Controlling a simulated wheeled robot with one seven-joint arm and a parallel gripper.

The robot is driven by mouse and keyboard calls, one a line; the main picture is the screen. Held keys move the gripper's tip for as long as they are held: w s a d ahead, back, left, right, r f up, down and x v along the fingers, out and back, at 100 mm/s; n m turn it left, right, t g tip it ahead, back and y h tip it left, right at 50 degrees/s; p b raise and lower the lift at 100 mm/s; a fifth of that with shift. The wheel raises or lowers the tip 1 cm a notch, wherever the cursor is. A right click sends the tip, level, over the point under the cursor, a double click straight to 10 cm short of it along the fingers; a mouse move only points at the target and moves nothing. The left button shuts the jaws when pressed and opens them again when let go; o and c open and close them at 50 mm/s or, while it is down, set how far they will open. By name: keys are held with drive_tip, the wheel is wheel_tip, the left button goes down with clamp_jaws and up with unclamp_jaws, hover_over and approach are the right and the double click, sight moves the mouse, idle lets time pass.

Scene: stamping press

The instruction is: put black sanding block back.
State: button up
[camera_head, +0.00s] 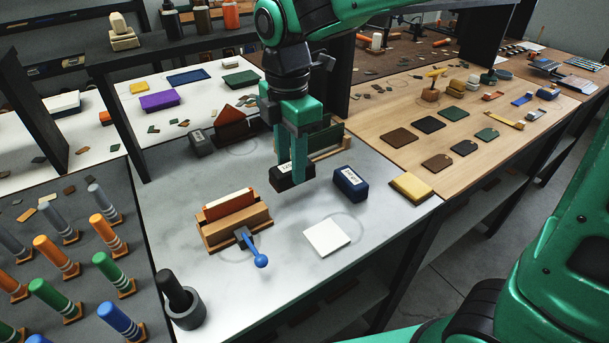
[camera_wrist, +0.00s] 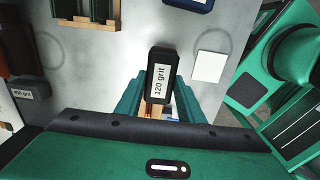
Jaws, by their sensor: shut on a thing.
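A black sanding block (camera_head: 290,178) is between the fingers of my gripper (camera_head: 291,160). In the wrist view the block (camera_wrist: 160,75) shows a white label reading "120 grit". My gripper (camera_wrist: 160,90) is shut on it and holds it above the pale grey worktop (camera_head: 290,225); I cannot tell the exact gap below it. A blue block (camera_head: 350,183) with a white label lies to the right. A grey block (camera_head: 201,143) lies at the back left, and its label reads "400 grit" in the wrist view (camera_wrist: 28,90). Faint rings (camera_wrist: 210,38) mark the worktop.
A wooden clamp (camera_head: 235,222) with a blue lever stands at the front left. A white square (camera_head: 326,238) lies in front. A yellow block (camera_head: 411,188) sits at the right edge. A slotted rack (camera_wrist: 85,22) stands behind. A dark mortar (camera_head: 184,305) is at the front corner.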

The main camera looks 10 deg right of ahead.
drive_tip(key=w+d+f, duration=0.2)
drive_tip(key=w+d, duration=0.1)
drive_tip(key=shift+w+d+f, duration=0.15)
drive_tip(key=shift+d+f, duration=0.05)
drive_tip(key=shift+f, duration=2.3)
drive_tip(key=o, duration=1.3)
